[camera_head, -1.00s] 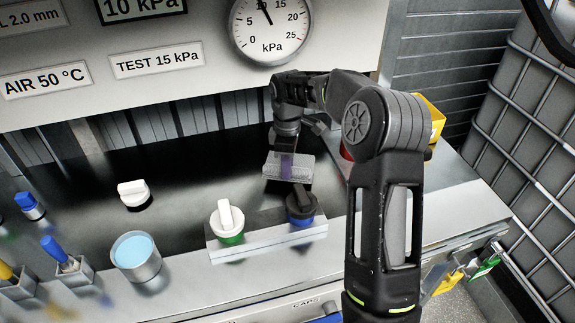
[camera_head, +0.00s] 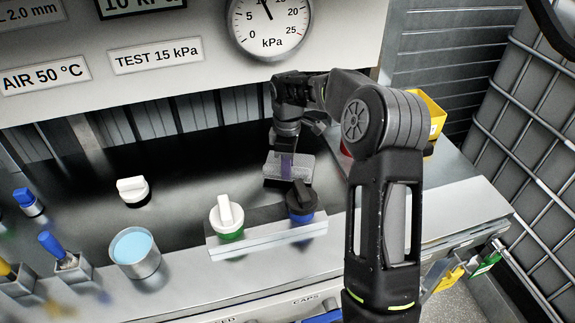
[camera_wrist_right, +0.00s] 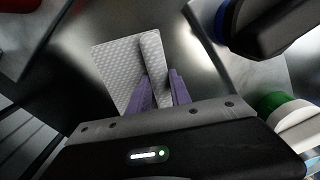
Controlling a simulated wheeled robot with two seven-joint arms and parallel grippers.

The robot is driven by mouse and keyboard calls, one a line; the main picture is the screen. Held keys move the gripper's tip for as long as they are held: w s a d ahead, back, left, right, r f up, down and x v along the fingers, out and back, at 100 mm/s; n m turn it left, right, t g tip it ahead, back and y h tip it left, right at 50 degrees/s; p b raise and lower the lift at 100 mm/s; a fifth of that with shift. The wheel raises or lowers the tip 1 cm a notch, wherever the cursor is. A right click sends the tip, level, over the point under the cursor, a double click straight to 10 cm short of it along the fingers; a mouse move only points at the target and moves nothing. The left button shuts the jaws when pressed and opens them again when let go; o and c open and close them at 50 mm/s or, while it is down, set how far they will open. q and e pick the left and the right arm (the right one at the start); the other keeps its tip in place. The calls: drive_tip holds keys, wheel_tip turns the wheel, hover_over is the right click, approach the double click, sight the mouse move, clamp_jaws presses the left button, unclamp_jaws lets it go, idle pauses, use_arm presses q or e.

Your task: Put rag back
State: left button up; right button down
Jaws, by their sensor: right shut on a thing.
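The rag (camera_head: 303,168) is a light grey, quilted, folded cloth at the dark worktop, behind the block with the knobs. It also shows in the right wrist view (camera_wrist_right: 117,72), where a fold stands up between the purple fingertips. My right gripper (camera_head: 286,166) points down and is shut on this fold; its fingers also show in the right wrist view (camera_wrist_right: 160,92). I cannot tell whether the rag's lower face touches the worktop. My left gripper is not in view.
A metal block (camera_head: 268,238) with a green-based white knob (camera_head: 227,216) and a blue-based black knob (camera_head: 302,203) stands just in front of the rag. A white knob (camera_head: 133,190), a cup of blue liquid (camera_head: 136,250) and a yellow bin (camera_head: 431,115) stand around. The dark worktop's middle is clear.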

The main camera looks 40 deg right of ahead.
drive_tip(key=shift+f, duration=0.1)
idle(0.3)
drive_tip(key=shift+f+b, duration=0.35)
drive_tip(key=shift+f, duration=0.2)
drive_tip(key=shift+f, duration=0.1)
idle(0.4)
unclamp_jaws()
idle(0.9)
idle(0.4)
